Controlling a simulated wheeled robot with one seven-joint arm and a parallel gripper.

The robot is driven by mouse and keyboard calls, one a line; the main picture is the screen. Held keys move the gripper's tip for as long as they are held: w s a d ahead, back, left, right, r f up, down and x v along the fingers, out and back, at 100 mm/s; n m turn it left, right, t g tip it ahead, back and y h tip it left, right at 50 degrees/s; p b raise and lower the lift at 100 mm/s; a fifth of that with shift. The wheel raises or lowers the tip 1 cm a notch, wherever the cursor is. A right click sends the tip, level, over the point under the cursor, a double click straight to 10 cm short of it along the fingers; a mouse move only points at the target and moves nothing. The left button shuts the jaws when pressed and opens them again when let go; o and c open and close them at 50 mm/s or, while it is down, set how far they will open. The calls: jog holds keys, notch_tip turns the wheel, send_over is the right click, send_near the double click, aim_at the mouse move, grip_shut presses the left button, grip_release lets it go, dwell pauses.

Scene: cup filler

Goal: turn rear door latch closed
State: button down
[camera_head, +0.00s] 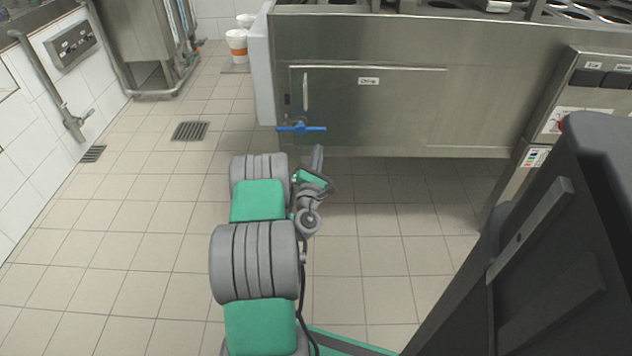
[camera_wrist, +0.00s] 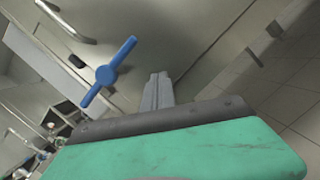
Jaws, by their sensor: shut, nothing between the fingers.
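The blue latch (camera_head: 301,129) sits at the lower left of the machine's steel door panel (camera_head: 390,110). Its bar lies about level in the head view. In the wrist view the blue latch (camera_wrist: 108,72) is up and left of the fingers, its bar slanted by the camera's tilt. My gripper (camera_head: 318,152) is just below and right of the latch in the head view, apart from it in the picture. The fingers (camera_wrist: 157,88) are together and empty, pointing toward the panel in the wrist view. Whether they touch the panel, I cannot tell.
A vertical handle (camera_head: 305,91) is above the latch. White cups (camera_head: 237,42) stand behind the machine's left end. A control box (camera_head: 590,85) is at the right. The tiled floor (camera_head: 150,220) to the left is clear, with a drain grate (camera_head: 190,131).

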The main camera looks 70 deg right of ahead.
jog(key=s+b+v, duration=0.1)
jog(key=b+v, duration=0.1)
jog(key=v, duration=0.7)
jog(key=shift+a+f, duration=0.15)
